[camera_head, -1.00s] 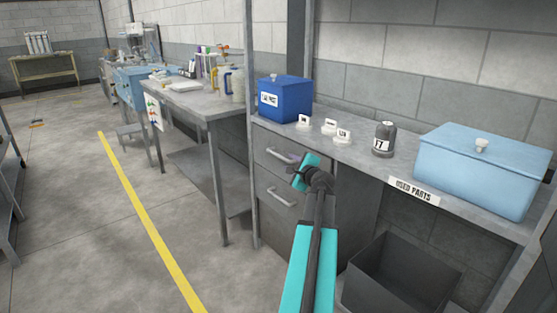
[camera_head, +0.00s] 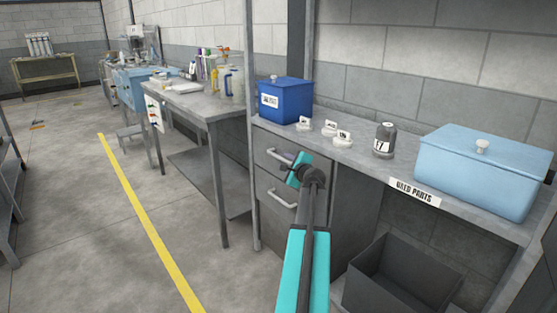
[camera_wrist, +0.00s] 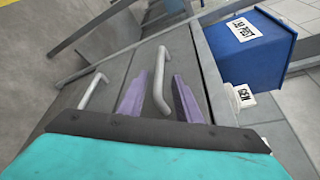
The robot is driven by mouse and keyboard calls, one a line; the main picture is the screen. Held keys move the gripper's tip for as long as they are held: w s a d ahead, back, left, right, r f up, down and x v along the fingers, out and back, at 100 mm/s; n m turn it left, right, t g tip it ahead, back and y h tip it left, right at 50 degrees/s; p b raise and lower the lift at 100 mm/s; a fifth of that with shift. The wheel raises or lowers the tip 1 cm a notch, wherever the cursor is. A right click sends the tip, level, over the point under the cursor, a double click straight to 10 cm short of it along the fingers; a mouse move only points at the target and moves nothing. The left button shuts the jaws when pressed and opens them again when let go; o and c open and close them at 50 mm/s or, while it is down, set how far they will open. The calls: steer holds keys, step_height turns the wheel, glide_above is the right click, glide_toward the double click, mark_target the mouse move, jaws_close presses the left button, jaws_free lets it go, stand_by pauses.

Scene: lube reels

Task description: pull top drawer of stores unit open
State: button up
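The stores unit is a grey drawer cabinet under the counter. Its top drawer (camera_head: 268,142) looks flush with the cabinet front. The top drawer's pale bar handle (camera_head: 279,157) shows also in the wrist view (camera_wrist: 160,85). My gripper (camera_wrist: 161,77) is open, with its two purple fingers apart, one on each side of this handle. I cannot tell whether either finger touches it. In the head view my turquoise wrist partly hides the right end of the handle.
A lower drawer handle (camera_head: 283,200) sits below. On the counter (camera_head: 345,160) stand a blue box (camera_head: 287,101), small labelled stands, a dark bottle (camera_head: 384,141) and a light blue box (camera_head: 482,170). An open grey bin (camera_head: 400,280) is at lower right.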

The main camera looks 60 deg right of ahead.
mark_target(280, 159)
steer(key=shift+b+x, duration=0.35)
steer(key=shift+x, duration=3.8)
steer(key=shift+c, duration=0.4)
jaws_close()
steer(key=shift+a, duration=0.1)
